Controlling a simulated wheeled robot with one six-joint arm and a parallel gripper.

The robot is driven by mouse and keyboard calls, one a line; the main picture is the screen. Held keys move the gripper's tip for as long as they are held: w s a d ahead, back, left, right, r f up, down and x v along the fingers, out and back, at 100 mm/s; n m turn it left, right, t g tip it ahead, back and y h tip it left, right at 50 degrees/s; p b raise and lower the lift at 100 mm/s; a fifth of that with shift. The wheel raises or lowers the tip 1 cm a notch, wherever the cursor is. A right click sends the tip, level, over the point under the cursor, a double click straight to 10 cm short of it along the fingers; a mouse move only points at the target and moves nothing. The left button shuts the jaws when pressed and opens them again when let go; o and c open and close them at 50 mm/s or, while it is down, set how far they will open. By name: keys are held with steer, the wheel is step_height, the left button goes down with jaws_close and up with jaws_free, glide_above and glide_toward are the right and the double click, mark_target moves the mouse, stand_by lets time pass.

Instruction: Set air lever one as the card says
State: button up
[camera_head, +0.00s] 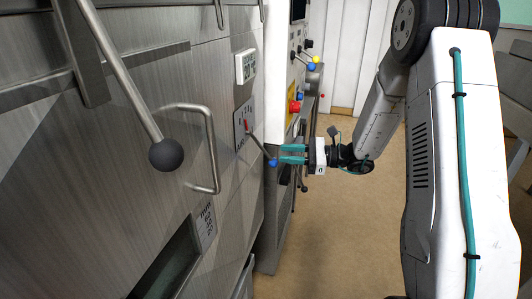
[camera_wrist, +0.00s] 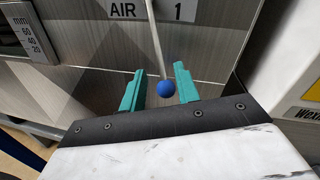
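Air lever one (camera_wrist: 155,45) is a thin metal rod ending in a blue ball (camera_wrist: 165,89). It hangs down in the wrist view below a plate marked "AIR 1" (camera_wrist: 122,11). In the head view the lever (camera_head: 260,146) slants down and right from its plate (camera_head: 242,122), which has a red mark. My gripper (camera_wrist: 160,72) has its teal fingers apart, with the rod and ball between them and a gap on each side. In the head view my gripper (camera_head: 281,154) is at the ball. I cannot make out a readable card.
A large black-ball lever (camera_head: 166,154) and a bent handle (camera_head: 210,150) stick out of the metal front. A small white display (camera_head: 245,66) is above the lever plate. Open floor (camera_head: 340,230) lies right.

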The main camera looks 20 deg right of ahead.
mark_target(267, 153)
steer(key=x, duration=0.7)
steer(key=shift+a, duration=0.2)
steer(key=shift+c, duration=0.3)
